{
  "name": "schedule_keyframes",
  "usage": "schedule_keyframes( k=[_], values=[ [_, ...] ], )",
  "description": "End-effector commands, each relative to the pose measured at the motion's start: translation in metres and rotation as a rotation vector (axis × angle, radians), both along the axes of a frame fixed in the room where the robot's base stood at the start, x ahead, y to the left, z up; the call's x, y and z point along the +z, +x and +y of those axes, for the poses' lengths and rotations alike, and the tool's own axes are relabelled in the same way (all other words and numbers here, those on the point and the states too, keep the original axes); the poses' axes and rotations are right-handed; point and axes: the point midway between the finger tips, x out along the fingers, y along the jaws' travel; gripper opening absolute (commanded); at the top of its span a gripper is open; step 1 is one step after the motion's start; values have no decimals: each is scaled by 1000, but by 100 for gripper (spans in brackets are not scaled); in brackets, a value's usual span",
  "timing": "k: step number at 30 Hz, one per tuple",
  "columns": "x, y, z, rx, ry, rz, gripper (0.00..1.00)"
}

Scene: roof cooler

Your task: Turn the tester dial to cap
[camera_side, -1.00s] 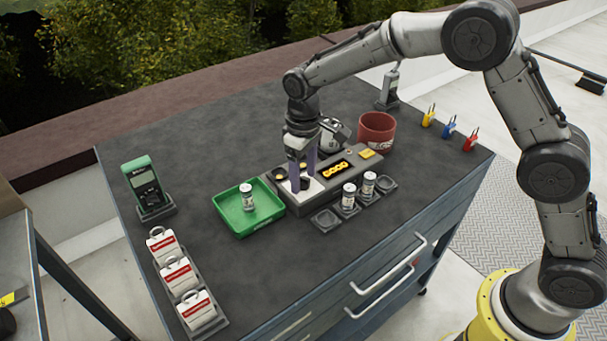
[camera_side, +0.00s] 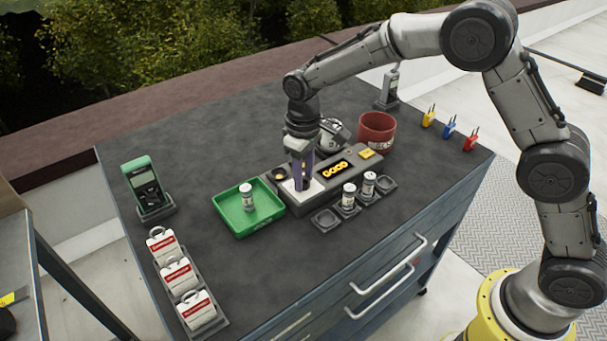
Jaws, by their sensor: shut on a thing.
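The display text is too small to read for certain.
A green tray (camera_side: 266,222) with one can (camera_side: 247,197) is left of the tester. Two cans (camera_side: 349,195) stand in holders in front. A red bowl (camera_side: 377,132) is behind right. A green meter (camera_side: 147,187) and several white-red tags (camera_side: 176,272) are left; padlocks (camera_side: 449,127) are right.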

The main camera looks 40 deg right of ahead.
Motion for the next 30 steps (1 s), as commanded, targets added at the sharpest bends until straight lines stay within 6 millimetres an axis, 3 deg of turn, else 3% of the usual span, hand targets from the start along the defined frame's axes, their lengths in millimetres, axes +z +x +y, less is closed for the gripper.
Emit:
schedule_keyframes(
  k=[30],
  values=[
    [2, 1, 0, -585, 1, -4, 0]
  ],
)
